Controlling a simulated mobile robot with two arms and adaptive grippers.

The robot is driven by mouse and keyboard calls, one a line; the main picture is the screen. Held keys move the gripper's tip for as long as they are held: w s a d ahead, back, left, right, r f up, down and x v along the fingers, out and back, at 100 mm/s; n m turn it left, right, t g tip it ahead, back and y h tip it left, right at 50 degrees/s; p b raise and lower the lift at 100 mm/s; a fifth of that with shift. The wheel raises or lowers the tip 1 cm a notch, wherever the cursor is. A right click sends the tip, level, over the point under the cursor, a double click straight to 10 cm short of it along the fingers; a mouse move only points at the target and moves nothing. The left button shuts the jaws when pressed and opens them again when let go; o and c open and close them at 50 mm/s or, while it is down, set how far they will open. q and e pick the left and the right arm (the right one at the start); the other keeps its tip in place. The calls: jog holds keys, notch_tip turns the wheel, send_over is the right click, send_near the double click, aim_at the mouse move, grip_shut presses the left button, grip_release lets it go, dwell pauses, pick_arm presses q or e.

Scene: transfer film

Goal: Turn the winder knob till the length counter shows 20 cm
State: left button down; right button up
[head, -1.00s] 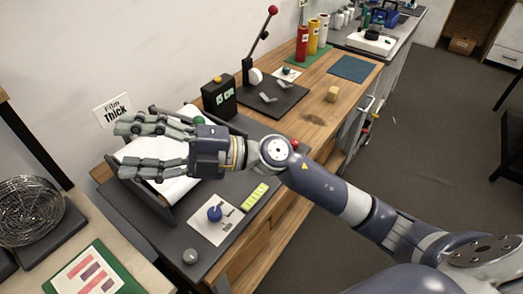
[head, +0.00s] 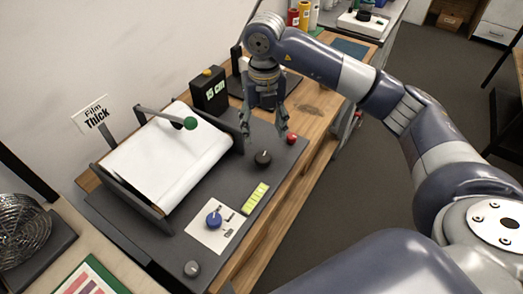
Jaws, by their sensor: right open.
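The film machine (head: 108,213) has a dark base on the wooden bench. A black knob (head: 263,158) stands on its right part; I cannot tell for sure that it is the winder knob. My right gripper (head: 264,128) points down with its fingers spread and empty, just behind and above this knob, apparently not touching it. The length counter (head: 209,91) is a black box with a lit display ending in "cm"; its number is too small to read surely. A white film sheet (head: 165,155) lies in the frame, under a lever with a green knob (head: 190,123). My left gripper is out of view.
A blue knob (head: 214,220) on a white plate, a grey knob (head: 192,268), a yellow-green strip (head: 255,198) and a red button (head: 292,139) are on the base. A "Film Thick" sign (head: 92,115) stands behind. Red and yellow cylinders stand farther back.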

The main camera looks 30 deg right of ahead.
aim_at(263, 158)
notch_tip(263, 158, down, 9)
jog(key=p, duration=0.2)
jog(key=shift+s+f+p, duration=0.1)
jog(key=shift+p, duration=0.3)
jog(key=shift+f, duration=0.7)
jog(key=c, duration=1.1)
jog(key=shift+o, duration=0.2)
